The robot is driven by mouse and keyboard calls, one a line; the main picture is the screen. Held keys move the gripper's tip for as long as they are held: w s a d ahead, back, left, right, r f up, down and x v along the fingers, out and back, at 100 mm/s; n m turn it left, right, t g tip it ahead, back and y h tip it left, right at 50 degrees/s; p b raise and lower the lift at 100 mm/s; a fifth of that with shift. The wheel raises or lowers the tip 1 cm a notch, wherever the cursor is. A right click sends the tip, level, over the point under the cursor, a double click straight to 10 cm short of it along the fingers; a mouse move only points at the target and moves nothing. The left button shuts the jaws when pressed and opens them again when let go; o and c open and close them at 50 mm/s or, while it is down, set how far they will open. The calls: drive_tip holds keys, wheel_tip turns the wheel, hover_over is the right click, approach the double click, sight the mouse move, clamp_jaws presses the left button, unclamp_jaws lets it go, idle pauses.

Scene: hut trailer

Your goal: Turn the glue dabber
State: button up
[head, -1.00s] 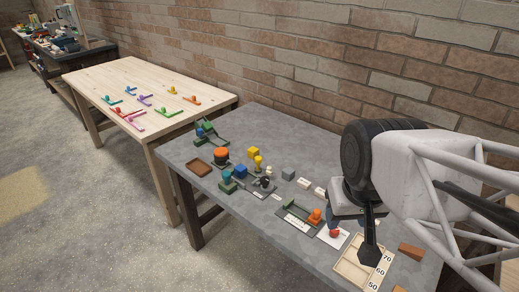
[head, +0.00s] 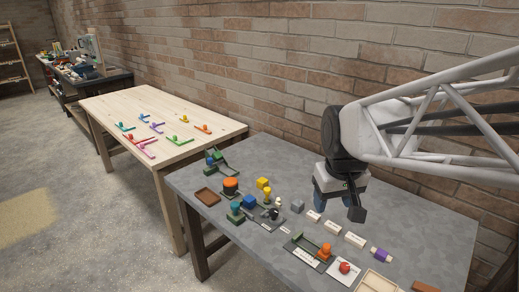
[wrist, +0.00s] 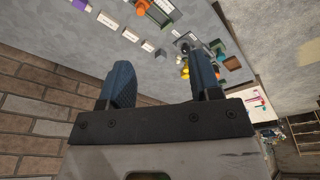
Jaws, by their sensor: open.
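My gripper (head: 330,206) hangs above the rear middle of the grey table, near the grey cube and the white blocks. In the wrist view its two blue fingers (wrist: 162,66) are wide apart with nothing between them. I cannot tell for sure which piece is the glue dabber. Small knobbed pieces stand left of my gripper: an orange-topped one (head: 230,185), a teal-topped one (head: 236,209) and a yellow one (head: 267,195). Another orange knobbed piece (head: 325,250) stands at the right end of a dark green-edged tray (head: 300,252). My gripper touches none of them.
A grey cube (head: 297,206), white labelled blocks (head: 332,227) and a purple-and-white block (head: 381,254) form a row. A red ball sits on a white card (head: 334,276). A wooden tray (head: 366,284) is at the front right. The table's back right is clear.

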drive_tip(key=w+a+f+n, duration=0.2)
drive_tip(key=w, duration=1)
drive_tip(key=n+g, duration=0.2)
drive_tip(key=n, duration=0.3)
hover_over(268, 189)
wheel_tip(268, 189, down, 17)
drive_tip(key=shift+s+f, duration=0.1)
drive_tip(key=shift+s, duration=0.05)
drive_tip(key=shift+w+a+f, duration=0.1)
drive_tip(key=shift+w+f, duration=0.2)
drive_tip(key=shift+f, duration=0.1)
drive_tip(key=shift+f, duration=3.85)
